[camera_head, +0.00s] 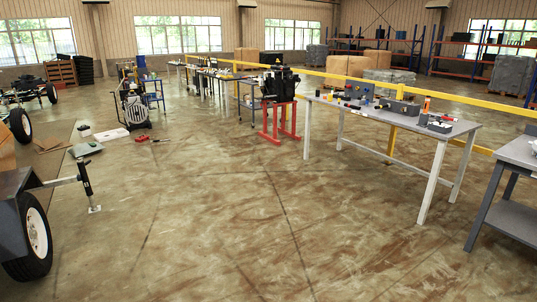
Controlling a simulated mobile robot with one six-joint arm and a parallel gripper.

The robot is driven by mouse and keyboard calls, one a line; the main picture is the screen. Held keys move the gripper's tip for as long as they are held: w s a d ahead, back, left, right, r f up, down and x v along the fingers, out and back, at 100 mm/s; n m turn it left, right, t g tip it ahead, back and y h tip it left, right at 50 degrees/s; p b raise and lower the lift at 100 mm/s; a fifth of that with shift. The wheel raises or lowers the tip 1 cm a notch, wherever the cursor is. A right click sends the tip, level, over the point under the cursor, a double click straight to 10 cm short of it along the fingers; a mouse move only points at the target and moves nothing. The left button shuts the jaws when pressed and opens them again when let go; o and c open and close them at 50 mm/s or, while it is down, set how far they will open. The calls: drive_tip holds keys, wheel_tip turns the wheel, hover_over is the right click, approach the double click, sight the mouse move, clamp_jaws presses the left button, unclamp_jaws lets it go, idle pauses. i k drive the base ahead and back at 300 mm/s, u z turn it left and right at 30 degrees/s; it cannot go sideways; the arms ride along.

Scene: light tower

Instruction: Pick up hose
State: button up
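I cannot pick out a hose for certain in the head camera view. A dark wheeled machine with pale curved parts (134,108) stands on the floor at the left middle, too small to tell whether a hose is on it. Small items lie on the long grey worktable (455,127) at the right, and none reads clearly as a hose. My gripper is not in view.
A trailer wheel (37,243) and a jack leg (86,180) stand at the left. A red stand (276,131) bears a black engine-like unit (280,84). A yellow rail (340,77) runs behind the tables. The central floor (240,215) is clear.

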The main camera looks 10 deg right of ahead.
sight(347, 105)
drive_tip(key=z, duration=0.25)
drive_tip(key=i, duration=0.9)
drive_tip(key=z, duration=0.4)
drive_tip(key=i, duration=1.05)
drive_tip(key=z, duration=0.25)
drive_tip(key=i, duration=3.1)
drive_tip(key=u, duration=0.25)
drive_tip(key=k, duration=0.7)
